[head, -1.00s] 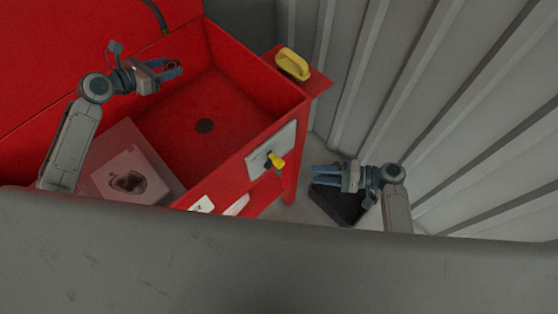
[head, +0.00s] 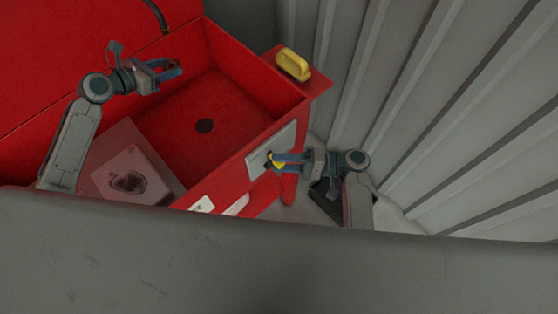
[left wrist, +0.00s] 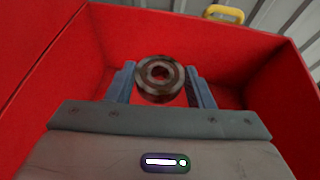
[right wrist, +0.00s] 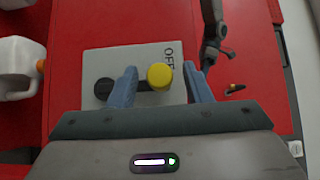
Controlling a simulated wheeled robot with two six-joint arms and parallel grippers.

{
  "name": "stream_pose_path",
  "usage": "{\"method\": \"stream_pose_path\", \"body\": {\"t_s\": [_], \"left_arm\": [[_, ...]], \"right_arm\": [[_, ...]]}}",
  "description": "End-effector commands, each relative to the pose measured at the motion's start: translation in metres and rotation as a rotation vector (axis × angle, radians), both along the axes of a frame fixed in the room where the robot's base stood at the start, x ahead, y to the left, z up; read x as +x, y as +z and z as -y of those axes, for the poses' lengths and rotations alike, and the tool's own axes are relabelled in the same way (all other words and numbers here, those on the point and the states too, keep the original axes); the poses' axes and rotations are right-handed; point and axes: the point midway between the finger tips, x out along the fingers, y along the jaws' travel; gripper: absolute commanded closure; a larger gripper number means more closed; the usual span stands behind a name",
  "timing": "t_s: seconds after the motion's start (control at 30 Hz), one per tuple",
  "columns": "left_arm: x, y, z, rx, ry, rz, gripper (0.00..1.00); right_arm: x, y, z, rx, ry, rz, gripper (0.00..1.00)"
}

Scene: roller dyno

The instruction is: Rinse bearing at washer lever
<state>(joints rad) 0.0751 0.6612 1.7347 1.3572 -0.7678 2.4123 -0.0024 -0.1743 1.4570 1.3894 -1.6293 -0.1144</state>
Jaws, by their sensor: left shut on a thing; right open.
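My left gripper (head: 172,70) is shut on the bearing, a dark ring-shaped part (left wrist: 160,75) seen between its fingers in the left wrist view. It holds the bearing over the red washer basin (head: 235,85). The washer lever has a yellow knob (right wrist: 160,76) on a dark arm, mounted on a grey plate (right wrist: 100,62) marked "OFF". My right gripper (head: 275,161) is open, with its fingers on either side of the lever at the knob. In the head view the fingers partly cover the knob. I cannot tell whether they touch it.
A yellow handle-like object (head: 293,64) sits on the red ledge at the basin's far right corner. A pale block with a dark hollow (head: 130,180) stands in the basin's near left. A white bottle (right wrist: 20,68) shows left of the lever plate. A corrugated wall (head: 430,100) bounds the right.

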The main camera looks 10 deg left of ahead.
Motion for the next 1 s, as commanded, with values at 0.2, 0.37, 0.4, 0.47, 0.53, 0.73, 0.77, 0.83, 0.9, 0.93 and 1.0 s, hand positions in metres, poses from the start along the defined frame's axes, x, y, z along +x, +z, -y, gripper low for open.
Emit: {"method": "stream_pose_path", "body": {"t_s": [0.2,0.37,0.4,0.47,0.53,0.73,0.77,0.83,0.9,0.93,1.0], "left_arm": [[0.0002,0.0005,0.0001,-0.001,0.0,0.001,0.79],[0.0002,0.0005,0.0001,-0.001,0.0,0.001,0.79],[0.0002,0.0005,0.0001,-0.001,0.0,0.001,0.79],[0.0002,0.0005,0.0001,-0.001,0.0,0.001,0.79],[0.0002,0.0005,0.0001,-0.001,0.0,0.001,0.79],[0.0001,0.0004,0.0001,-0.001,0.0,0.001,0.79],[0.0001,0.0004,0.0001,-0.001,0.0,0.001,0.79],[0.0001,0.0004,0.0001,-0.001,0.0,0.001,0.79],[0.0001,0.0004,0.0001,-0.001,0.0,0.001,0.79],[0.0001,0.0004,0.0001,-0.001,0.0,0.001,0.79],[0.0001,0.0004,0.0001,-0.001,0.0,0.001,0.79]], "right_arm": [[-0.0009,0.0,-0.0107,0.0,0.0,0.0,0.55],[-0.0009,-0.0001,-0.0108,-0.001,0.0,0.0,0.55],[-0.0009,-0.0001,-0.0108,-0.001,0.0,0.0,0.55],[-0.0009,-0.0001,-0.0107,-0.001,0.0,0.0,0.63],[-0.0009,-0.0001,-0.0106,-0.001,0.0,0.0,0.77],[-0.0009,-0.0002,-0.0105,-0.001,0.0,0.0,1.0],[-0.0008,-0.0002,-0.0105,-0.001,0.0,0.0,1.0],[-0.0004,-0.0005,-0.01,0.003,0.0,-0.005,1.0],[0.0017,-0.001,-0.0083,0.022,0.001,-0.029,1.0],[0.0029,-0.0014,-0.0073,0.037,0.001,-0.046,1.0],[0.0063,-0.0021,-0.0043,0.078,0.001,-0.095,1.0]]}}
